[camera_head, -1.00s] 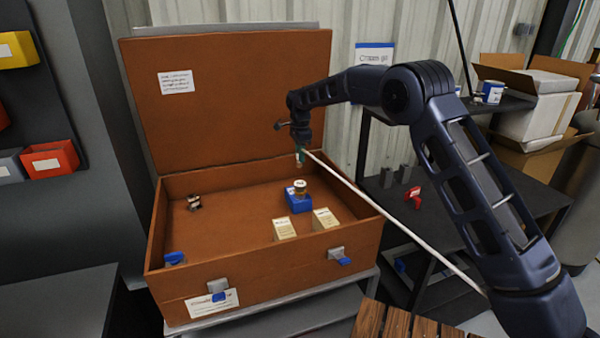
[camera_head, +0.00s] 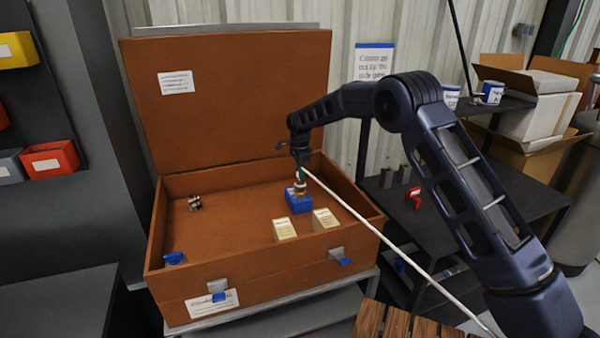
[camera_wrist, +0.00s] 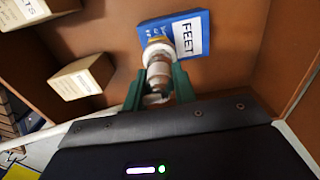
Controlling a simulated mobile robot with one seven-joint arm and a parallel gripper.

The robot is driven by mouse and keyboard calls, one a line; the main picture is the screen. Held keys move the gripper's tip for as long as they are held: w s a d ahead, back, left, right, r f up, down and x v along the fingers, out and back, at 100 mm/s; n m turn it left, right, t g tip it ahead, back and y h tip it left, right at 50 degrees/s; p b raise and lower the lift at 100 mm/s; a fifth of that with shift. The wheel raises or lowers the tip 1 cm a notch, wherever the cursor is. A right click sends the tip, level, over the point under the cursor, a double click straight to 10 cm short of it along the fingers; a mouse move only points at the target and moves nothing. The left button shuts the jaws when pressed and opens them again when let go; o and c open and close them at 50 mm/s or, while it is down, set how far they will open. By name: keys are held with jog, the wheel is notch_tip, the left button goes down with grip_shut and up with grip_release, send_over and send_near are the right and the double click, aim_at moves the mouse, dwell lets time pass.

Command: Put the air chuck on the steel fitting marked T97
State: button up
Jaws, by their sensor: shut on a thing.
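My gripper (camera_head: 300,171) is inside the open brown case, right above the blue block. In the wrist view its green fingers (camera_wrist: 158,85) are shut on a silver metal cylinder, which I take to be the air chuck (camera_wrist: 158,74). The chuck's far end lines up with a brass-and-steel fitting (camera_wrist: 157,43) on the blue block (camera_wrist: 198,42). They look in contact or nearly so; I cannot tell whether the chuck is seated. The block's white label reads "FEET". In the head view the fitting (camera_head: 299,190) shows below the fingers. I cannot read a T97 mark.
The brown case (camera_head: 330,249) has its lid raised behind my gripper. Two cream blocks (camera_head: 284,229) (camera_head: 325,219) stand in front of the blue block. A small metal part (camera_head: 194,203) lies at the left. A long white hose or rod (camera_head: 385,231) runs from near my gripper to the lower right.

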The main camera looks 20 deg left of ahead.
jog(key=shift+f, duration=0.1)
jog(key=o, duration=1)
jog(key=shift+o, duration=0.2)
notch_tip(320, 180, up, 12)
jog(key=shift+r, duration=0.1)
